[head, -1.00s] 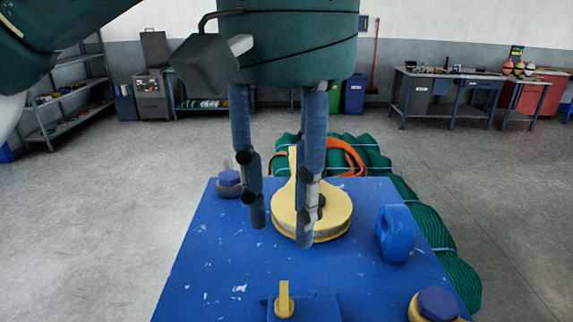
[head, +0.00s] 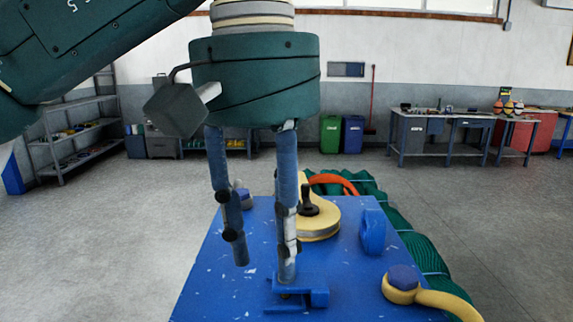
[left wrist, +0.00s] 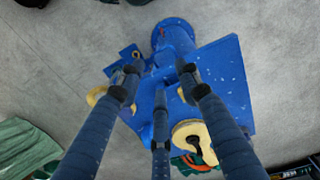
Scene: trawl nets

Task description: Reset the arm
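My left gripper (head: 262,262) hangs fingers-down from the arm that comes in from the upper left in the head view. Its blue fingers are spread apart with nothing between them. It shows above the blue table (head: 220,290), in front of the yellow pulley block (head: 318,226). The left wrist view looks down past the fingers (left wrist: 158,90) onto the blue table (left wrist: 236,95) and its round blue pedestal. The fingers look apart from the table. My right gripper does not show in either view.
On the table are a blue ring-shaped part (head: 373,232) and a yellow shackle with a blue pin (head: 402,282). Green netting (head: 425,255) lies behind and right of the table. Shelves (head: 75,135) and workbenches (head: 445,135) stand far back. The floor at left is clear.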

